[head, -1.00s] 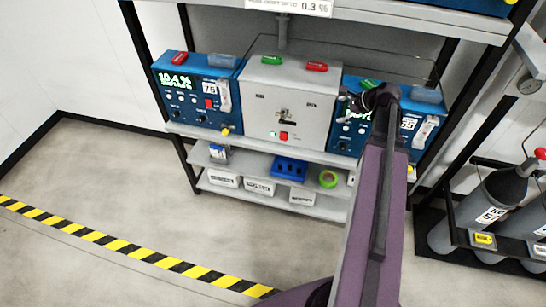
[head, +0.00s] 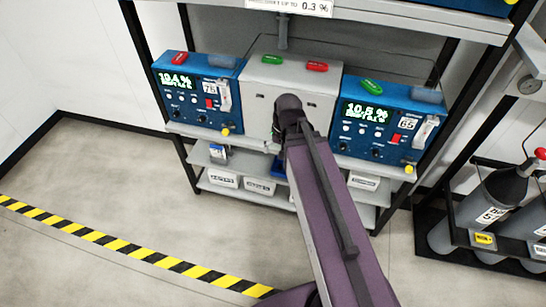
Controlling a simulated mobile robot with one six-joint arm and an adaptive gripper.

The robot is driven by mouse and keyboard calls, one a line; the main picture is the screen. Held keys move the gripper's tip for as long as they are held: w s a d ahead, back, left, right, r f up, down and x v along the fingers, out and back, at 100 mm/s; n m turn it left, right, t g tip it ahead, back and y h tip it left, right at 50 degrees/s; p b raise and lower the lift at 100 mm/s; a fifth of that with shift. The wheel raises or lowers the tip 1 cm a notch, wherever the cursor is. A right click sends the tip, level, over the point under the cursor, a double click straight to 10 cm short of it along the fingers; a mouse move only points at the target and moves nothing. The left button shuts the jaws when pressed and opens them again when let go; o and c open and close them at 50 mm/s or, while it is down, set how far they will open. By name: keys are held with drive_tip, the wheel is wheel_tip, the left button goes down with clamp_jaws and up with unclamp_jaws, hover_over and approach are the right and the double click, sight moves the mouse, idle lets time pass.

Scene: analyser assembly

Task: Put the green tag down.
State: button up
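A green tag (head: 371,87) lies on top of the right blue analyser (head: 384,125), near its left end. Another green tag (head: 272,59) lies on top of the grey box (head: 262,90), at its left. My arm reaches up from the bottom to the front of the grey box. Its end covers the middle and lower part of that front. My gripper is hidden behind the arm's end, so I cannot see its fingers or anything in them.
A red tag (head: 317,66) lies on the grey box and another red tag (head: 179,59) on the left blue analyser (head: 196,95). White bins (head: 222,179) stand on the lowest shelf. Gas cylinders (head: 493,205) stand at the right. The floor at the left is clear.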

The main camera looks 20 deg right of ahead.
drive_tip(key=s+a+n, duration=0.1)
drive_tip(key=s+a+n+h, duration=0.1)
drive_tip(key=n, duration=0.1)
drive_tip(key=shift+a+f+g, duration=0.1)
drive_tip(key=shift+a+g, duration=0.2)
